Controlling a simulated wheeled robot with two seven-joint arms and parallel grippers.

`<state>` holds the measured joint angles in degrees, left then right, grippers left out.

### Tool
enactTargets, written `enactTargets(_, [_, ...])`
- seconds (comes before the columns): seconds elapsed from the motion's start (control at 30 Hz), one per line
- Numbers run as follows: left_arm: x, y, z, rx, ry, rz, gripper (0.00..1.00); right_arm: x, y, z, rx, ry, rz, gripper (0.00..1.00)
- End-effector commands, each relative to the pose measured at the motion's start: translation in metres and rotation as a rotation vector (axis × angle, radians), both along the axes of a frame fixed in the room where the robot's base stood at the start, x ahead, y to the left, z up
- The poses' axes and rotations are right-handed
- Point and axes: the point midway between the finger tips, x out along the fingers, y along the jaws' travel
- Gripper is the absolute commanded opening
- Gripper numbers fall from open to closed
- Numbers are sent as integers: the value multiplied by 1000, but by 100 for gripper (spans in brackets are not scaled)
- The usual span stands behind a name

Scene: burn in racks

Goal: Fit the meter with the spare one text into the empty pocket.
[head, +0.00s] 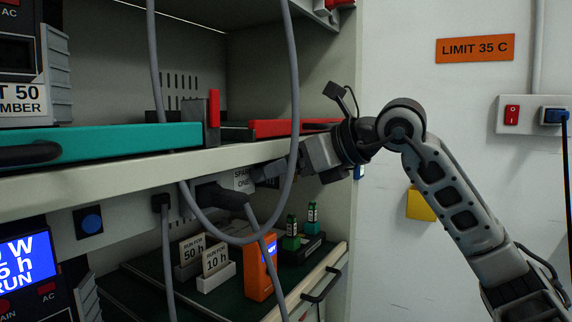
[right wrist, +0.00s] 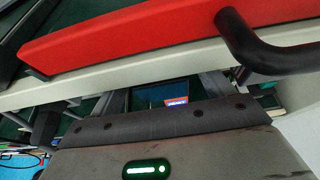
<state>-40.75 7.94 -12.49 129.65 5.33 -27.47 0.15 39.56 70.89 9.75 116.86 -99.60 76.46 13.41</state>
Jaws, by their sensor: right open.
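In the head view, an orange meter (head: 258,272) with a small blue screen stands upright on the dark green lower tray; its text is too small to read. A pale label (head: 243,181) on the shelf front begins "SPA" and is partly covered by my right gripper. My right gripper (head: 262,173) is open and empty beside this label, just under the shelf edge and above the meter. The right wrist view shows an orange and blue patch (right wrist: 177,101) beyond the gripper body, likely the meter. I cannot make out an empty pocket. My left gripper is out of view.
Grey cables (head: 295,100) hang in front of the shelves. Cards reading "RUN FOR 50 h" (head: 192,249) and "RUN FOR 10 h" (head: 216,262) stand left of the meter. Green labelled pieces (head: 291,236) stand in a black holder behind it. Red (head: 290,128) and teal (head: 110,142) trays lie above.

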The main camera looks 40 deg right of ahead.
Motion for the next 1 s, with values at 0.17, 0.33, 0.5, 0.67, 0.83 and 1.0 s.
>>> enactTargets(0.17, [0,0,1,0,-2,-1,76,0,0,0,0,0,0,61])
enactTargets(0.33, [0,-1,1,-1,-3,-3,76,0,0,0,0,0,0,29])
enactTargets(0.5, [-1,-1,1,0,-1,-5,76,0,0,0,0,0,0,18])
enactTargets(0.67, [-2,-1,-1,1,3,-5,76,-1,0,0,0,0,-1,18])
enactTargets(0.83, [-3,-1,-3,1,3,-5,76,-3,-1,0,0,-1,-1,18])
enactTargets(1.0, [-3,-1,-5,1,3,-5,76,-5,-2,0,0,-1,-1,18])
